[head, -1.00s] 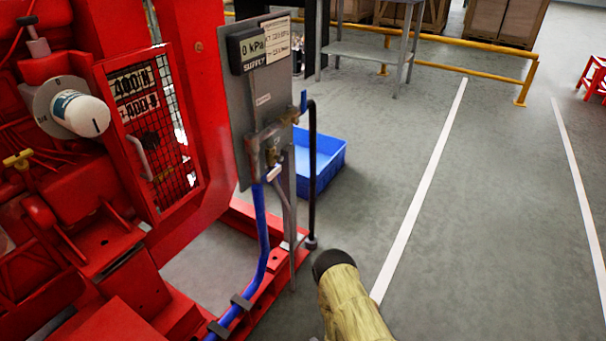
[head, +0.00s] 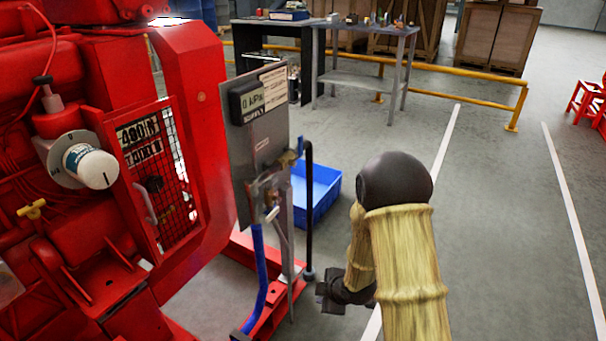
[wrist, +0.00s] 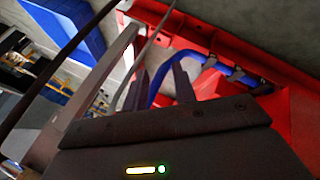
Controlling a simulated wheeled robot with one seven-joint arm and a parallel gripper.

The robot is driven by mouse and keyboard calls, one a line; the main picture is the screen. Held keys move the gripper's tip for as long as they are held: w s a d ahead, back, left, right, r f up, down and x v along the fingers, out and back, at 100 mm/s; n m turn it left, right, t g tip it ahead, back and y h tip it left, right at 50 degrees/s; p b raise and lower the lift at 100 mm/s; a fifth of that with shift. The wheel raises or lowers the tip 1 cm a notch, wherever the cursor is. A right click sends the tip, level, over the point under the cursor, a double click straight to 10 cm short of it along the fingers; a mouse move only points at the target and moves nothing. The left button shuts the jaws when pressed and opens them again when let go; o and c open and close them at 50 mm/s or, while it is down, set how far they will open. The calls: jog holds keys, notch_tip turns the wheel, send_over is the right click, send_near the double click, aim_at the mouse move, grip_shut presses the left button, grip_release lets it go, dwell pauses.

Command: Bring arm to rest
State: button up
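My arm, in a tan sleeve with a black joint, reaches into the lower middle of the head view. My gripper (head: 326,298) is at its end, low over the floor, just right of the black upright pole and the red base rail. In the wrist view my gripper (wrist: 162,85) shows two dark fingers standing apart with nothing held between them. A blue hose (wrist: 196,66) runs behind the fingers; I see no clear contact. The gripper is partly hidden by the forearm in the head view.
The red pumpset (head: 190,120) fills the left. A grey gauge panel (head: 262,140) reads 0 kPa, with a valve and blue hose below. A blue bin (head: 322,190) stands behind the pole. A workbench (head: 365,85) and yellow rail (head: 470,75) are behind.

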jog(key=s+d+r+m+h+p, duration=0.1)
jog(key=s+d+r+m, duration=0.15)
jog(key=r, duration=0.25)
jog(key=s+d+r+m+g+h+p, duration=0.1)
jog(key=s+d+r+m, duration=0.1)
jog(key=d+r+m, duration=0.15)
jog(key=s+d+r+m+h+p, duration=0.1)
jog(key=s+d+r+m, duration=0.1)
jog(key=r+m, duration=0.25)
jog(key=s+d+r+m+g+p, duration=0.25)
jog(key=s+r+m, duration=0.45)
jog(key=s+r, duration=0.35)
jog(key=w+p+v, duration=0.2)
jog(key=p+v, duration=1)
jog(key=w+a+r+p+v, duration=0.1)
jog(key=w+p+v, duration=0.2)
jog(key=p+v, duration=0.8)
jog(key=w+a+r+p+v, duration=0.1)
jog(key=w+p+v, duration=0.1)
jog(key=p+v, duration=1)
jog(key=shift+w+a+r+h+p, duration=0.35)
jog(key=shift+a+p, duration=0.2)
jog(key=shift+p, duration=0.5)
jog(key=shift+f, duration=0.2)
jog(key=shift+d, duration=0.1)
